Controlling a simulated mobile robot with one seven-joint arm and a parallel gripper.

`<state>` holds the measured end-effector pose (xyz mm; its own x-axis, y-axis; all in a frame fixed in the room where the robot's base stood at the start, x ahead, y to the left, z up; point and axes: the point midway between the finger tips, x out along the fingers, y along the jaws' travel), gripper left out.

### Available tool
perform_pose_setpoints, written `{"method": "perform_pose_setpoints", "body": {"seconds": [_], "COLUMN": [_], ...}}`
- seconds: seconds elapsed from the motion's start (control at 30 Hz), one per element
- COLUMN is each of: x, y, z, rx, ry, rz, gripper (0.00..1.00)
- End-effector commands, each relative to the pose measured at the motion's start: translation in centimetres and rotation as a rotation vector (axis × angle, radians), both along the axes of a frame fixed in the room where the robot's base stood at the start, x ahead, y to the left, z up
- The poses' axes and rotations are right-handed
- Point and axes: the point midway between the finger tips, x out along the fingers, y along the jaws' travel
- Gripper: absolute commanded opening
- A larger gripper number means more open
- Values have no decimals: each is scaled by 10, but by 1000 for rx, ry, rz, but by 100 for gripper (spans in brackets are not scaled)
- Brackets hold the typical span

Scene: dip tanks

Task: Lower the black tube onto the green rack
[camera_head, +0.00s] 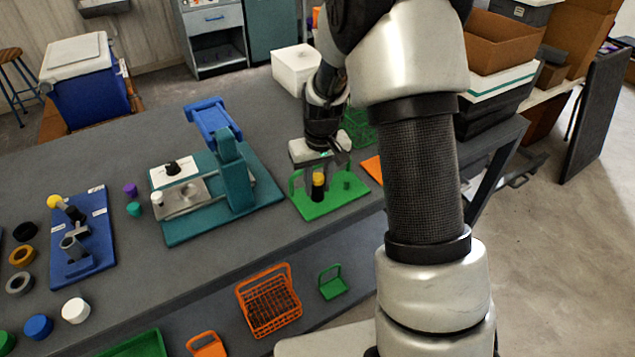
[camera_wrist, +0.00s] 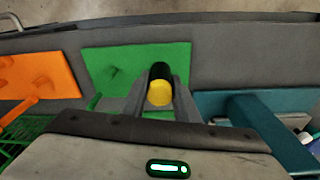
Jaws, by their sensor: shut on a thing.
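The black tube (camera_head: 318,192) has a yellow top and stands roughly upright between the fingers of my gripper (camera_head: 317,184). It also shows in the wrist view (camera_wrist: 160,70), its yellow end facing the camera. My gripper is shut on it, with a grey finger on each side. The green rack (camera_head: 335,205) lies flat on the grey bench under the gripper, and in the wrist view (camera_wrist: 110,65) it extends left of the tube. A short green peg (camera_head: 347,183) stands on it. I cannot tell whether the tube's lower end touches the rack.
A teal fixture (camera_head: 232,185) with a blue top stands left of the rack. An orange plate (camera_head: 373,168) lies to its right, with a green wire basket (camera_head: 358,127) behind. A white box (camera_head: 297,68) stands farther back. Bare bench lies in front of the rack.

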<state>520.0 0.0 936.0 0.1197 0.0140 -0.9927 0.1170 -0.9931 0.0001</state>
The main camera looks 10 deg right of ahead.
Motion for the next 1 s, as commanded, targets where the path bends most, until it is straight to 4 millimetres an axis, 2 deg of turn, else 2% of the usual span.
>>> {"method": "perform_pose_setpoints", "body": {"seconds": [0.5,0.97,1.0], "x": [0,0,0], "y": [0,0,0], "z": [-9,-9,-9], "rx": [0,0,0], "ry": [-1,-1,-1], "rz": [0,0,0], "gripper": [0,0,29]}}
